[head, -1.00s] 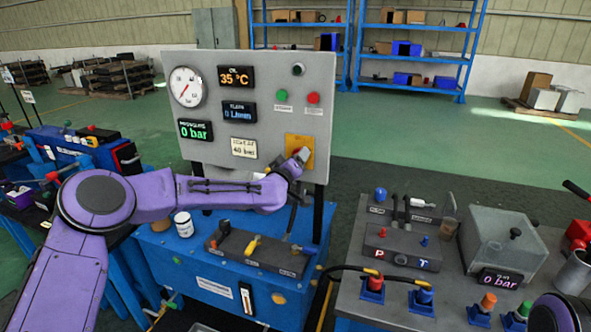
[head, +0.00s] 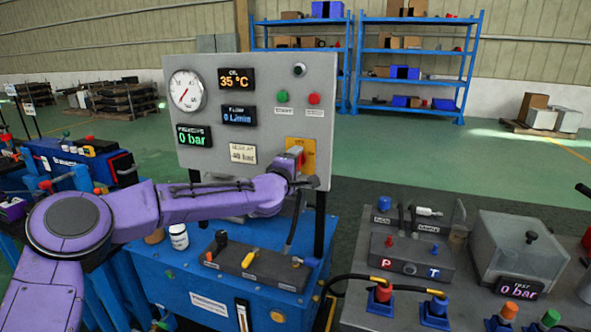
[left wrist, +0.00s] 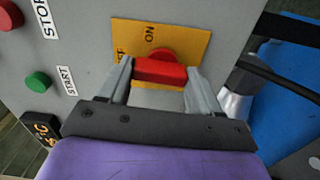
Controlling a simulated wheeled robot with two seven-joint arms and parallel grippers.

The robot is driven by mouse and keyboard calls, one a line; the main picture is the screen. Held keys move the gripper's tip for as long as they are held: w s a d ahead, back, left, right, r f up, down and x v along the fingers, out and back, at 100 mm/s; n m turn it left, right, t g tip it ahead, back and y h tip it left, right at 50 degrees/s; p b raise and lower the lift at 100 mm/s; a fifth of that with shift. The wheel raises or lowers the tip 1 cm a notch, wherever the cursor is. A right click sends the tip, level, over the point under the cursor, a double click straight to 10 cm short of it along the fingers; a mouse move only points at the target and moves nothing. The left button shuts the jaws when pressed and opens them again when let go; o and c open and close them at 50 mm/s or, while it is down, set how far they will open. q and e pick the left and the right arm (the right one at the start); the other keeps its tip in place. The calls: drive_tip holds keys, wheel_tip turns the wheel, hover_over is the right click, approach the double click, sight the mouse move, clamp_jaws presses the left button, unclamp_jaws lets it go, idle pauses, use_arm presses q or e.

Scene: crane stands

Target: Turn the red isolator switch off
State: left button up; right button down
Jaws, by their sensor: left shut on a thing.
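The red isolator switch (left wrist: 160,71) sits on a yellow plate (left wrist: 190,40) on the grey control panel (head: 216,75). In the left wrist view the plate carries the word ON and a partly hidden second label. My left gripper (left wrist: 160,75) is shut on the red handle, with one finger on each side of it. In the head view my left gripper (head: 297,157) reaches the yellow plate at the panel's lower right and covers most of the switch. My right gripper is not in view.
A green START button (head: 282,96) and a red STOP button (head: 314,98) are on the panel above the switch. A blue bench (head: 190,270) with a valve block stands below. A grey bench (head: 350,300) with a clear box stands at right.

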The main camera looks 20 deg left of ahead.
use_arm(q)
drive_tip(key=shift+n, duration=0.4)
drive_tip(key=o, duration=1.1)
drive_tip(key=shift+c, duration=0.2)
drive_tip(key=s+b, duration=0.2)
drive_tip(key=s, duration=0.8)
drive_tip(key=shift+s+a, duration=0.15)
drive_tip(key=shift+s, duration=0.1)
